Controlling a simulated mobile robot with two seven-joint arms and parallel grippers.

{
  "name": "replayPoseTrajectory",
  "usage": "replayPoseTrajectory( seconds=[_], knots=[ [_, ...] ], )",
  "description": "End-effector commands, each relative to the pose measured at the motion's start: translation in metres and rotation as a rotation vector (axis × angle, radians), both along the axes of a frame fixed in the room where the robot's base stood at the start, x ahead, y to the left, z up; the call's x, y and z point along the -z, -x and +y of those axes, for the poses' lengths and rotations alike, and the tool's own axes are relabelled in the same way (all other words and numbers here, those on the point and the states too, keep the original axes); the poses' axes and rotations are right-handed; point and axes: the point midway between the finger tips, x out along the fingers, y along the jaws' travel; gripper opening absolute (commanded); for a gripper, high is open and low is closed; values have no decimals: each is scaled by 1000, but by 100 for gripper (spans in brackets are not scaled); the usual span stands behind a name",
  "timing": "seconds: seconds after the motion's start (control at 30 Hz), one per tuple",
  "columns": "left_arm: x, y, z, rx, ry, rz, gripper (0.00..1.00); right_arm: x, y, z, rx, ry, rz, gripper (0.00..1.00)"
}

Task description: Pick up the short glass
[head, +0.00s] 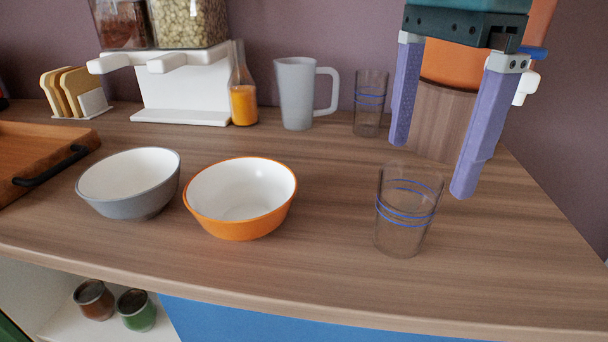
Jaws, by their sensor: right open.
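A clear glass with blue rings (406,215) stands upright on the right front of the wooden counter. A second clear glass with blue rings (369,104) stands farther back; it looks narrower for its height, so the front glass looks like the short one. My right gripper (432,170) is open and points down, its two purple fingers wide apart. In the picture it is above and behind the front glass, and its right finger tip shows close to the rim. I cannot tell the exact gap in depth. The front glass is fully in view. My left gripper is not in view.
An orange bowl (240,200) and grey bowl (130,184) stand left of the front glass. A grey mug (296,95) and bottle (243,92) stand behind. Counter right of the glass is clear.

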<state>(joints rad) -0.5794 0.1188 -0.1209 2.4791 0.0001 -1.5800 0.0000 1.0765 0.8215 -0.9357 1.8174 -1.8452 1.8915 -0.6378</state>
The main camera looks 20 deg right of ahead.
Motion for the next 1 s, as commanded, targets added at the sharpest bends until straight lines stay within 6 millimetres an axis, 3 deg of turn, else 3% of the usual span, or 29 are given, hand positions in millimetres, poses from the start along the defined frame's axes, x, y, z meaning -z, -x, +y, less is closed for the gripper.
replayPoseTrajectory(
  seconds=[0.6, 0.93, 1.0],
  knots=[
    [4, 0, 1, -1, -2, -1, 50, 83, -3, 7, 0, -3, 6, 100],
    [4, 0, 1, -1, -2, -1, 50, 92, -4, 6, -1, -2, 1, 100],
    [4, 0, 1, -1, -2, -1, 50, 92, -4, 7, -1, -3, 1, 93]
  ],
)
